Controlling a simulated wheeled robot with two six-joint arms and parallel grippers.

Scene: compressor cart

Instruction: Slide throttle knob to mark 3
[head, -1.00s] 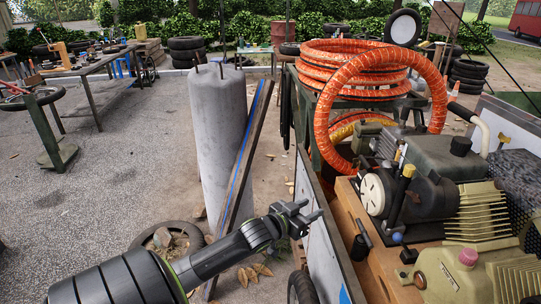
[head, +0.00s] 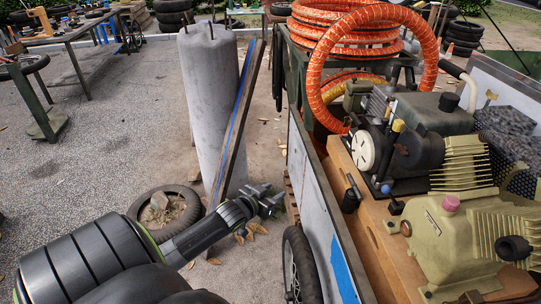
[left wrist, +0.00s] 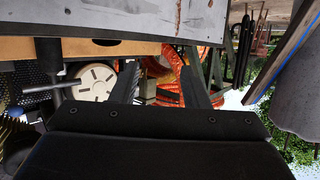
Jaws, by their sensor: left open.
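The compressor engine (head: 440,235) stands on the wooden cart bed (head: 395,245) at the right of the head view. A small blue knob (head: 386,189), a yellow-topped lever (head: 398,125) and a black handle (head: 351,197) sit on it or beside it. I cannot tell which one is the throttle knob, and no mark 3 is readable. My left gripper (head: 271,199) is open and empty, outside the cart's side panel and apart from the controls. Its fingers also show in the left wrist view (left wrist: 160,82), with the white recoil disc (left wrist: 97,82) beyond them. My right gripper is not in view.
The cart's side panel (head: 325,215) stands between my left gripper and the engine. Orange hose (head: 330,45) is coiled behind. A grey cylinder (head: 208,100) with a leaning plank (head: 236,120) and a tire (head: 190,200) stand to the left.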

